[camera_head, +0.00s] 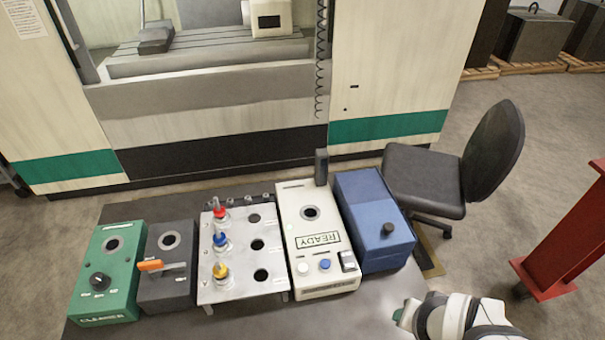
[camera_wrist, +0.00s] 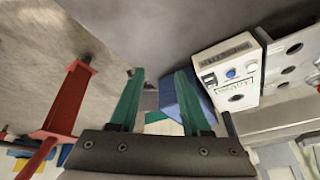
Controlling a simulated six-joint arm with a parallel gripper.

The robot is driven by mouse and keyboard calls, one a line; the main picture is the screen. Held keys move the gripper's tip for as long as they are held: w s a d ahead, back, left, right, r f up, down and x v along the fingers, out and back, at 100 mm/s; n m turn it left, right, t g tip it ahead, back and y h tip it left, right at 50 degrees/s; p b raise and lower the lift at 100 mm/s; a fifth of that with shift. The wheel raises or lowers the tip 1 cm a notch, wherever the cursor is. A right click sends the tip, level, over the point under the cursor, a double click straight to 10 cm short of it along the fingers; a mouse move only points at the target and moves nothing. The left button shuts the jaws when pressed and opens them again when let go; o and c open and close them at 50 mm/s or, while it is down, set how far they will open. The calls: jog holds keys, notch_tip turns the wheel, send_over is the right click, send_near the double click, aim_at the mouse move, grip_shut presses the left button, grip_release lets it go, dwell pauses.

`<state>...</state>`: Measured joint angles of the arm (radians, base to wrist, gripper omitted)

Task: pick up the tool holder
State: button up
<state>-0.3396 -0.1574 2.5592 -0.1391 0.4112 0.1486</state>
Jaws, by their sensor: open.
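Three tool holders stand upright in the left column of a silver rack (camera_head: 240,290) on the table: one with a red top (camera_head: 219,211), one with a blue top (camera_head: 221,240) and one with a yellow top (camera_head: 221,271). The rack's right column shows empty round holes. My gripper (camera_wrist: 159,74) is open, with two green fingers apart and nothing between them. In the head view my arm is at the lower right, to the right of the table devices and well away from the rack.
Right of the rack are a white READY box (camera_head: 314,244) and a blue box (camera_head: 372,215). Left are a dark box with an orange lever (camera_head: 170,295) and a green box (camera_head: 108,265). A chair (camera_head: 425,180) and red stand (camera_head: 560,250) are at right.

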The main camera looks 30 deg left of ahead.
jog(key=w+a+f+n+t+y, duration=0.2)
jog(key=w+a+n, duration=0.15)
jog(key=a, duration=0.45)
jog(key=n+g+y, duration=0.3)
jog(key=n+y, duration=0.7)
jog(key=n, duration=0.1)
send_near(220, 268)
jog(key=s+x, duration=0.1)
jog(key=x, duration=1)
jog(key=shift+w+d, duration=0.15)
jog(key=shift+w, duration=0.25)
grip_shut()
jog(key=shift+r, duration=0.1)
